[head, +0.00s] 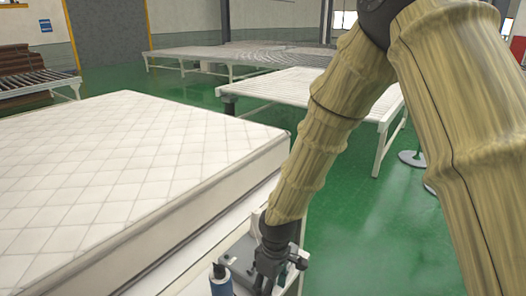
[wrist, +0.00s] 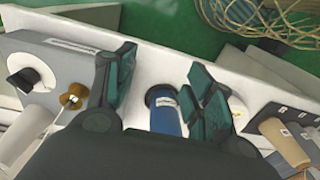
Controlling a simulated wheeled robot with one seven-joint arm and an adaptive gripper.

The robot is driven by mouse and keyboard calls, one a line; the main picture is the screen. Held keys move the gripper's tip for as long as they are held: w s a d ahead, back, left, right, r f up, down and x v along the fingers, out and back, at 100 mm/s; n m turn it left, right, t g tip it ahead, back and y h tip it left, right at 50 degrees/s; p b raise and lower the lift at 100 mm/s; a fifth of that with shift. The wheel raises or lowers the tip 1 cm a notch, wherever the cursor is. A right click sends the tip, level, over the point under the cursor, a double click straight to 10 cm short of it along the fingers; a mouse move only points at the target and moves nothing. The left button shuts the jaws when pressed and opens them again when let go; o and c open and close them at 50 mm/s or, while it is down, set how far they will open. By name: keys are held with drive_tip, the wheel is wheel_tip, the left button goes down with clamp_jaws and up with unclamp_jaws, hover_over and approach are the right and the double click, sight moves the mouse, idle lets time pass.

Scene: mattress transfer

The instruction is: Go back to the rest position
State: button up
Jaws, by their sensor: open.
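My gripper (head: 268,276) is low at the bottom centre of the head view, over a white ledge beside the mattress. In the wrist view my gripper (wrist: 165,85) has its two dark green fingers spread apart, with nothing held between them. A blue cylinder (wrist: 168,118) with a pale label shows in the gap between the fingers, below them. It also shows in the head view (head: 221,283), just left of my gripper. Whether the fingers touch it cannot be told.
A white quilted mattress (head: 120,170) fills the left. A white roller table (head: 290,90) stands behind, with green floor (head: 350,220) at right.

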drive_tip(key=s+d+f+m+b, duration=0.1)
drive_tip(key=s+d+f+m, duration=0.1)
drive_tip(key=s+d+f, duration=0.3)
drive_tip(key=s+f+m+y+b, duration=0.1)
drive_tip(key=s+f, duration=0.1)
drive_tip(key=f, duration=0.5)
drive_tip(key=s+d+f+m+b, duration=0.1)
drive_tip(key=s+d+f+m, duration=0.2)
drive_tip(key=f, duration=0.4)
drive_tip(key=s+d+f+m+h+b, duration=0.1)
drive_tip(key=s+d+f+m, duration=0.1)
drive_tip(key=s+d+f, duration=0.4)
drive_tip(key=s+d+f+m+b, duration=0.2)
drive_tip(key=s+d+f, duration=0.4)
drive_tip(key=s, duration=0.6)
drive_tip(key=shift+s+d+f+m+h, duration=0.4)
drive_tip(key=shift+f+m, duration=0.15)
drive_tip(key=shift+m, duration=0.15)
